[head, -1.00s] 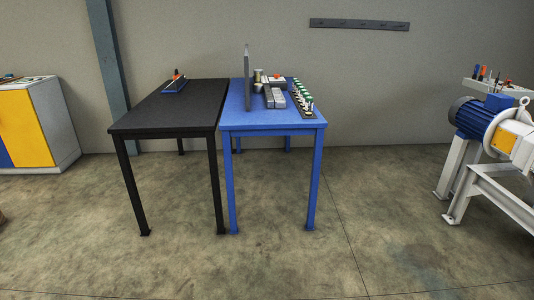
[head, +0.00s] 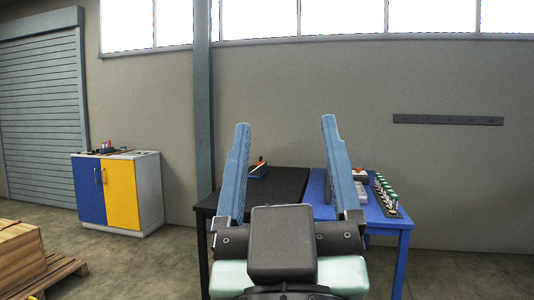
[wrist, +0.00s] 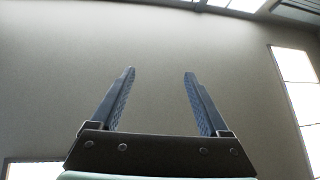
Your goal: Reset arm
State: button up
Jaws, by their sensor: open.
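My gripper (head: 284,150) is raised in front of the head camera, its two blue fingers wide apart and pointing up. Nothing is between them. In the wrist view my gripper (wrist: 159,75) is also open and empty against a bare grey wall. Behind it in the head view stand a black table (head: 284,184) and a blue table (head: 388,220). My gripper covers much of both tables.
Several green-topped parts (head: 386,192) stand in a row on the blue table. A blue and yellow cabinet (head: 145,190) and a wooden pallet (head: 50,278) are at left. A rail (head: 447,119) hangs on the wall.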

jog(key=shift+m+t+y, duration=0.4)
jog(key=shift+m+t, duration=0.1)
jog(key=shift+t, duration=0.4)
jog(key=s+r, duration=0.1)
jog(key=s+a+r, duration=0.1)
jog(key=s+r, duration=0.2)
jog(key=shift+a, duration=0.35)
notch_tip(320, 180, up, 17)
jog(key=p, duration=1.6)
jog(key=shift+f+p, duration=0.2)
jog(key=shift+p, duration=0.2)
